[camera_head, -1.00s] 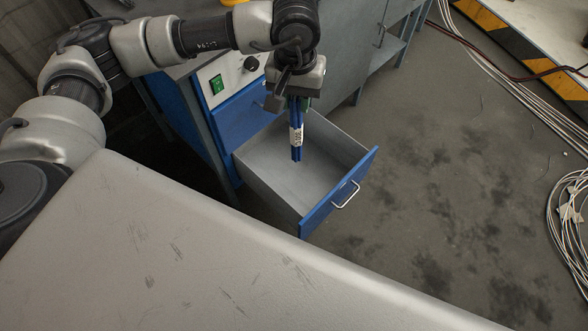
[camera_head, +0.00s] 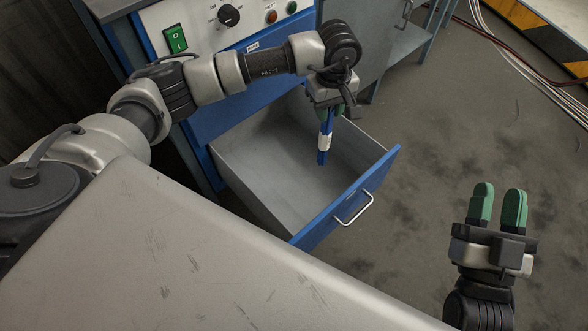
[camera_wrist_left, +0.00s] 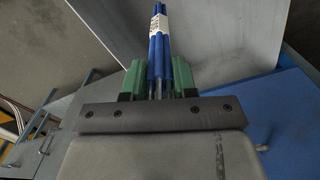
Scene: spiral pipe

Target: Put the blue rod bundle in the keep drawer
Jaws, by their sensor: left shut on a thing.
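The blue rod bundle (camera_head: 325,143) has a white label and hangs upright from my left gripper (camera_head: 331,110), over the open drawer. The drawer (camera_head: 255,185) is grey inside with a blue front and a metal handle, and it looks empty. In the left wrist view the bundle (camera_wrist_left: 159,45) sits between the green fingers of my left gripper (camera_wrist_left: 158,78), which are shut on it. I cannot tell whether the bundle's lower end touches the drawer floor. My right gripper (camera_head: 499,205) is open and empty, with green fingers apart, to the right of the drawer.
The blue cabinet has a control panel (camera_head: 220,25) with a green switch and a black knob. My own pale body surface fills the lower left. Cables (camera_head: 540,65) lie on the floor at the upper right.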

